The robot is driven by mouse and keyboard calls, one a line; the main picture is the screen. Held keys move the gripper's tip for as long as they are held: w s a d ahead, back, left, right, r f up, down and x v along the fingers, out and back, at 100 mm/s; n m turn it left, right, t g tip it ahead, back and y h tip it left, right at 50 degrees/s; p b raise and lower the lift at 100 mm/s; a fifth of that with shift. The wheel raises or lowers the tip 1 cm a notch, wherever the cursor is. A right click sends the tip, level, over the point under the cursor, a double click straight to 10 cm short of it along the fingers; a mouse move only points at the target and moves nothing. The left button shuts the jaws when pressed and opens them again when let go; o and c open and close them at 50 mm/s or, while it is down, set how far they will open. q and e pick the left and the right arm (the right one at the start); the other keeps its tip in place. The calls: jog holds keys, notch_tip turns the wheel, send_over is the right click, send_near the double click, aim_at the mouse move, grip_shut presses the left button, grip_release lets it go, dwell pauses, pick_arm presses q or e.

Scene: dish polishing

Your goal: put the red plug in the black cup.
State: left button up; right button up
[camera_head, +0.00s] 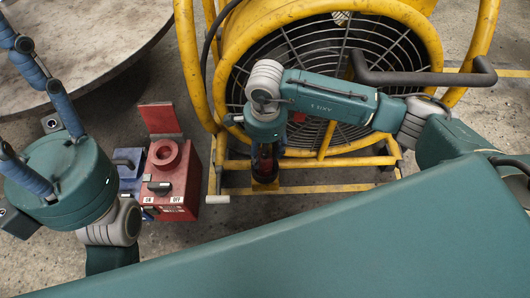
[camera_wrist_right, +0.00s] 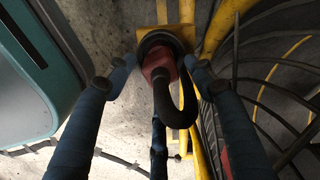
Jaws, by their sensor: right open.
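The red plug (camera_wrist_right: 158,62) shows in the right wrist view with a thick black cable (camera_wrist_right: 163,100) looping from it. Its far end sits within the dark round rim of the black cup (camera_wrist_right: 152,39), which is on a yellow plate of the fan frame. My right gripper (camera_wrist_right: 154,88) is open, with its blue fingers spread around the plug and cable and apart from them. In the head view my right gripper (camera_head: 266,150) points down above the cup, and its wrist hides most of the plug. My left gripper (camera_head: 28,95) is at the left, fingers spread and empty.
A large fan (camera_head: 330,60) in a yellow tube frame (camera_head: 190,62) stands behind the right arm. A red box (camera_head: 180,186) with a round socket and a switch stands left of it, beside a blue box (camera_head: 128,168). A round table (camera_head: 90,35) is at the upper left.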

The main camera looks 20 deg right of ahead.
notch_tip(320, 180, up, 9)
jog(key=p, duration=0.3)
dwell(0.5)
